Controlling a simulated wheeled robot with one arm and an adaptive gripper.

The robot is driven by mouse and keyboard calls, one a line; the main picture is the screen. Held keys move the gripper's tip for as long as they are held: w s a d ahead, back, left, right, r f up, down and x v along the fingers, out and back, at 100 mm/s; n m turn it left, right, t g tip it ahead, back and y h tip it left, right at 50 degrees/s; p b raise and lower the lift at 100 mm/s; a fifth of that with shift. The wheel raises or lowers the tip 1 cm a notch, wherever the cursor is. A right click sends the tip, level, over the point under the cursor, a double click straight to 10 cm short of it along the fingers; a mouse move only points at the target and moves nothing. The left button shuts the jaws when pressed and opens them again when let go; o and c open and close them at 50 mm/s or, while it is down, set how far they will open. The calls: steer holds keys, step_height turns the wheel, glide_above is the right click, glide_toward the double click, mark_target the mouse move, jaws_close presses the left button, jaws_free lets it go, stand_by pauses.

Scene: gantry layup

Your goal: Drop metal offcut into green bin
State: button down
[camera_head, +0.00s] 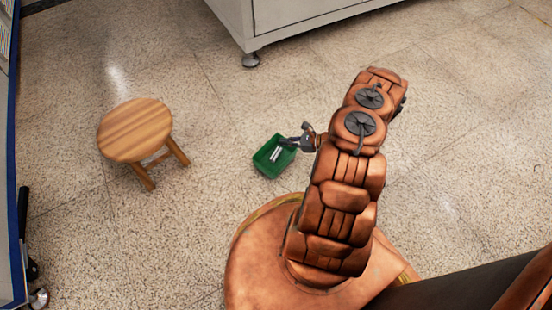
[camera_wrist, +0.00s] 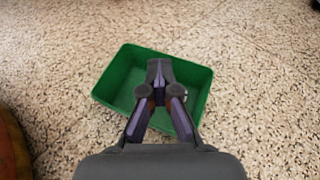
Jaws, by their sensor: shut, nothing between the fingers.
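The green bin (camera_head: 262,163) stands on the floor and is open at the top; it also shows in the wrist view (camera_wrist: 118,78). A pale grey metal piece (camera_head: 275,155), likely the metal offcut, shows inside the bin in the head view. In the wrist view my gripper hides most of the bin's inside, so the piece is not clear there. My gripper (camera_wrist: 158,66) is shut and empty, with its fingertips over the bin. In the head view my gripper (camera_head: 288,142) reaches the bin's upper right edge.
A round wooden stool (camera_head: 135,130) stands to the left of the bin. A grey cabinet (camera_head: 300,12) on dark feet is at the top. A blue-edged shelf (camera_head: 10,150) runs along the left edge. The speckled floor around the bin is clear.

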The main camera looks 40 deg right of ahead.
steer(key=c, duration=1.9)
jaws_free()
steer(key=shift+f, duration=0.1)
steer(key=o, duration=0.5)
steer(key=shift+s+d, duration=0.1)
steer(key=v, duration=1.1)
steer(key=shift+s+d, duration=0.2)
steer(key=shift+s, duration=0.15)
